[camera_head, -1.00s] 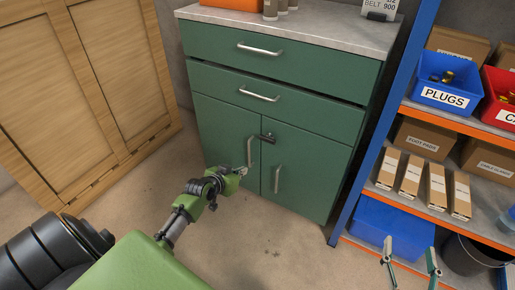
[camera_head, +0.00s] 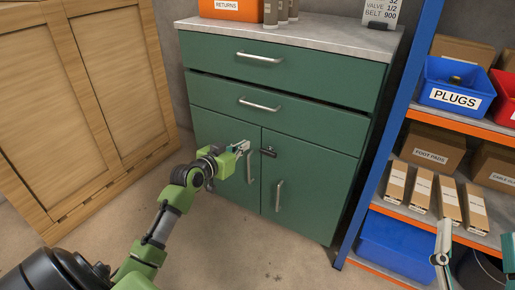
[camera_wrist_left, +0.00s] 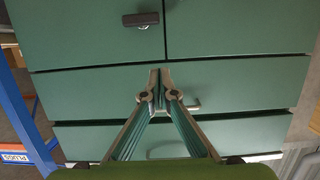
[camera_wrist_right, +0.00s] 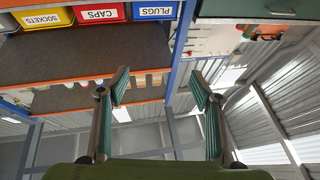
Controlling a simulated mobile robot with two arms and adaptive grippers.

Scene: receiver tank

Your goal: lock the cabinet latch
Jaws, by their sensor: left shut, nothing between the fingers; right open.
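The green cabinet (camera_head: 320,175) has two drawers above two doors, all looking closed. A dark latch (camera_head: 268,152) sits near the top of the door seam; in the left wrist view it is a dark bar (camera_wrist_left: 140,19) lying horizontal beside the seam. My left gripper (camera_head: 245,146) is just left of the latch, by the top of the left door handle (camera_head: 250,168). In the left wrist view its fingertips (camera_wrist_left: 160,76) are together and empty, apart from the latch. My right gripper (camera_head: 474,245) is open and empty at lower right, before the shelf; its spread fingers show in its wrist view (camera_wrist_right: 160,82).
A blue-and-orange shelf (camera_head: 388,130) with bins and cartons stands close on the cabinet's right. Wooden panels (camera_head: 85,85) stand at left. An orange bin (camera_head: 232,9) and grey cylinders (camera_head: 271,12) are on the cabinet top. Floor before the cabinet is clear.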

